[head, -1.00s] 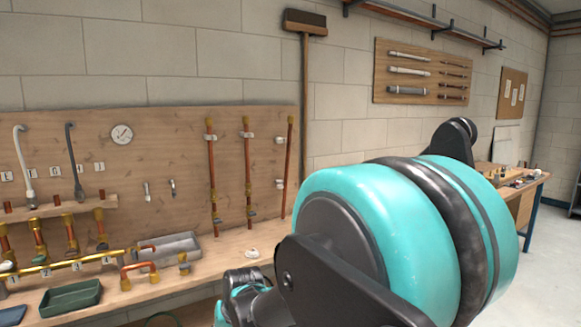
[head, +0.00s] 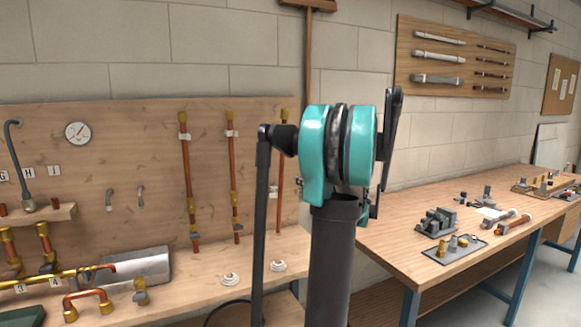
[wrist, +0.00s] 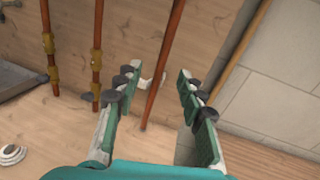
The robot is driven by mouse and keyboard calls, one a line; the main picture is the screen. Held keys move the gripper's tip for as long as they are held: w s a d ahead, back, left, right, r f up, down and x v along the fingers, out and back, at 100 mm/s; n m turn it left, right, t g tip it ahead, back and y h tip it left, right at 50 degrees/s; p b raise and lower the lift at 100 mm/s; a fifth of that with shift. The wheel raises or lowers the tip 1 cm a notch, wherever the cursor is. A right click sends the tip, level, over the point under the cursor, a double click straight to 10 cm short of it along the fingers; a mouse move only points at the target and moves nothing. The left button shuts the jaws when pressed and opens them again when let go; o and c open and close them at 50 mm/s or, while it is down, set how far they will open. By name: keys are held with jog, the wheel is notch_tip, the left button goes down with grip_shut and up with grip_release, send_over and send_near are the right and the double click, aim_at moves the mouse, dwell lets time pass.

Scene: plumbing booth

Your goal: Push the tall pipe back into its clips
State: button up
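Three copper pipes stand against the wooden board. The rightmost tall pipe (head: 283,150) has a brass top and is partly hidden by my arm in the head view. In the wrist view this pipe (wrist: 167,62) runs between the spread fingers of my gripper (wrist: 158,85), with gaps on both sides. A white clip (wrist: 161,80) shows on the board behind the pipe. I cannot tell whether the pipe is seated in it.
Two fitted pipes (head: 187,165) (head: 234,170) stand to the left. Two white round pieces (head: 230,279) (head: 278,265) lie on the bench. Another table (head: 390,230) with tools stands at right. A broom handle (head: 308,60) is behind my arm.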

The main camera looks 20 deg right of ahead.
aim_at(283, 168)
jog(key=x, duration=0.5)
jog(key=d+x, duration=0.1)
jog(key=x, duration=1.1)
jog(key=shift+w+d+r, duration=0.25)
jog(key=shift+w+r, duration=0.05)
jog(key=shift+r, duration=0.1)
grip_shut()
